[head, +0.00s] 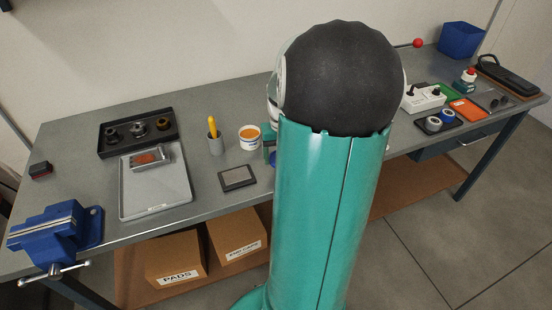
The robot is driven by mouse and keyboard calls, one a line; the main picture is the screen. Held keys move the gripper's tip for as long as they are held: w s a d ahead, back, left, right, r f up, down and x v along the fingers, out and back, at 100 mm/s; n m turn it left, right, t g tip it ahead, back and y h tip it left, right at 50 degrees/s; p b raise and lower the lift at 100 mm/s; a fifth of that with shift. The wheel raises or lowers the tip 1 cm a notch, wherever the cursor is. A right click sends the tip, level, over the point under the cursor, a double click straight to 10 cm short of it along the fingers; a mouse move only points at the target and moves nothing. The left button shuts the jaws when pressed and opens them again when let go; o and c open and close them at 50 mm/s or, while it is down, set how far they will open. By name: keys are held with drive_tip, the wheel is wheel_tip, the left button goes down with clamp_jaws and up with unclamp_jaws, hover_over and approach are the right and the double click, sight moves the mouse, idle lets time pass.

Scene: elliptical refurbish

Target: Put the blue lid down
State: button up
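My own large teal arm with its black joint fills the middle of the head view and hides most of what lies behind it. A small teal part, probably the edge of my gripper (268,142), shows at the arm's left side; its fingers are hidden. Just below it a small blue patch, possibly the blue lid (273,158), peeks out. I cannot tell whether it is held or rests on the bench. A white tub (250,139) with orange contents stands open on the bench just left of these.
The grey bench (75,151) holds a black parts tray (168,144), a silver tray (133,199), a grey cup (215,146), a dark-framed pad (237,179) and a blue vise (60,232). A blue bin (461,41) stands at the back right. Bare bench shows around the framed pad.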

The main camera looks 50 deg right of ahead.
drive_tip(key=shift+w+d+f, duration=0.2)
drive_tip(key=shift+w+f, duration=0.05)
drive_tip(key=shift+f, duration=0.2)
drive_tip(key=shift+w+d+f, duration=0.2)
drive_tip(key=shift+w+f, duration=0.05)
drive_tip(key=shift+f, duration=1.65)
drive_tip(key=shift+f, duration=0.15)
drive_tip(key=o, duration=1)
drive_tip(key=shift+c, duration=0.2)
